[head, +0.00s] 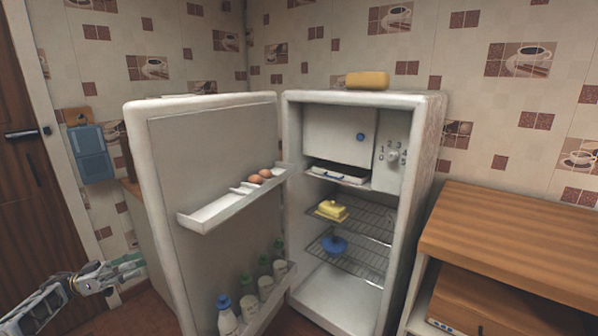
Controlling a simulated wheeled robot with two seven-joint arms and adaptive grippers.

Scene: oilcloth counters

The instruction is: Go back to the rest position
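My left gripper (132,266) is at the lower left, beside the outer side of the open fridge door (200,180). It is small and seen from the side, so I cannot tell whether its fingers are open or shut. No held object is visible in it. My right gripper is out of view. The white fridge (428,150) stands in the middle with its door swung wide to the left.
Wire shelves hold a yellow item (331,209) and a blue-topped item (333,243). Eggs (259,177) and several bottles (226,315) sit in door racks. A wooden cabinet (510,235) stands right. A brown door (30,190) is at left.

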